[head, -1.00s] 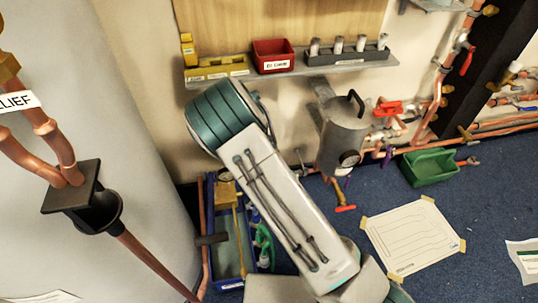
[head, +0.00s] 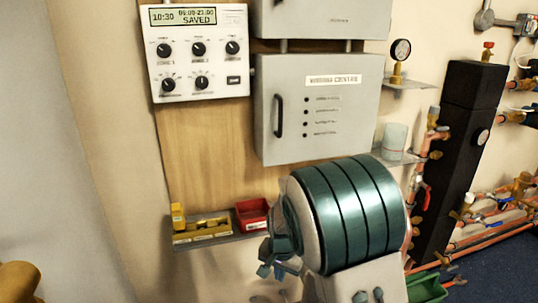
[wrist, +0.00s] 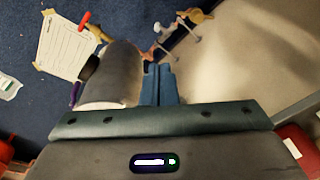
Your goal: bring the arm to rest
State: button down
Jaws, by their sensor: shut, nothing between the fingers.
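My gripper (wrist: 159,84) shows in the wrist view with its two blue-grey fingers together and nothing between them. It is beside a grey cylindrical vessel (wrist: 112,75), and I cannot tell whether they touch.
A shelf holds a yellow holder (head: 202,229) and a red bin (head: 251,214). A control panel (head: 198,50) and a grey cabinet (head: 317,105) hang above. A black column (head: 462,150) and copper pipes stand at right. A paper sheet (wrist: 66,45) lies on the blue floor.

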jog(key=s+d+r+n+p, duration=0.1)
jog(key=s+d+r+p, duration=0.3)
jog(key=s+r, duration=0.3)
jog(key=s+d+r+n+p, duration=0.2)
jog(key=s+d+r+p, duration=0.2)
jog(key=r, duration=0.9)
jog(key=s+d+r+n+t+p, duration=0.1)
jog(key=s+d+r+n+p, duration=0.1)
jog(key=s+d+r+p, duration=0.2)
jog(key=shift+s+r+p, duration=1.85)
jog(key=shift+s+r, duration=1.45)
jog(key=shift+s, duration=0.05)
